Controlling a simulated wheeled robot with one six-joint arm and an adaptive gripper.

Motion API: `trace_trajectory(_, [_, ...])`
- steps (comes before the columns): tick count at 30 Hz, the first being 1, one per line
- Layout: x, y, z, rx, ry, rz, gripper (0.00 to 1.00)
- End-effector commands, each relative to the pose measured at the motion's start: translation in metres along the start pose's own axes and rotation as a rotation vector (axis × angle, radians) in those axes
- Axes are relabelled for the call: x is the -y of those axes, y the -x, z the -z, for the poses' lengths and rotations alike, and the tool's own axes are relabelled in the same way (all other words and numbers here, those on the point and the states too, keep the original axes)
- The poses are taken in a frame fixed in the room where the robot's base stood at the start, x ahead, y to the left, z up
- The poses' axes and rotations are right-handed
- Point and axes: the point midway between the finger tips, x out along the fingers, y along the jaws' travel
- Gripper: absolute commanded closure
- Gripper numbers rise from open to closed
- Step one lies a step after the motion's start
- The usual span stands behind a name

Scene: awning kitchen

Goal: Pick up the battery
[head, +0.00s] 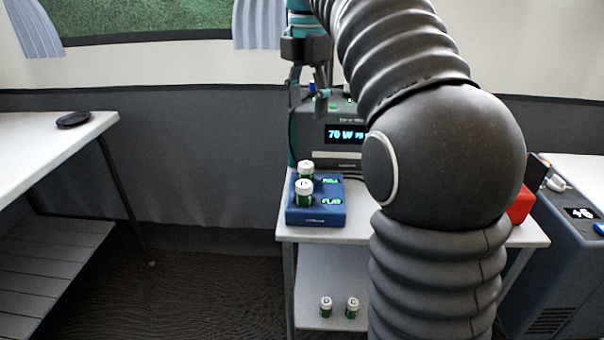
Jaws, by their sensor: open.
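Several green batteries with white tops are in view, and I cannot tell which one is the task's battery. A rear battery (306,171) and a front battery (304,192) stand upright in a blue charger (318,216) on the small white table. Two more, a left battery (326,307) and a right battery (352,308), stand upright on the lower shelf. My gripper (309,88) is open and empty, fingers pointing down, above and beyond the charger in the picture. It touches no battery.
A grey power unit (343,135) with a lit display stands behind the charger. My arm hides much of the small table (299,232). A white table (40,135) with a dark round object (73,120) is at left. A blue-grey box (560,265) stands at right.

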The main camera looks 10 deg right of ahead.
Motion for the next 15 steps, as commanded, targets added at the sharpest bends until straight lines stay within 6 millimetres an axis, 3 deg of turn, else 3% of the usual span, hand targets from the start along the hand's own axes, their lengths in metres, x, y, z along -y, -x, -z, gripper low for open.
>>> trace_trajectory(15, [0.000, -0.078, 0.001, -0.001, 0.012, 0.003, 0.37])
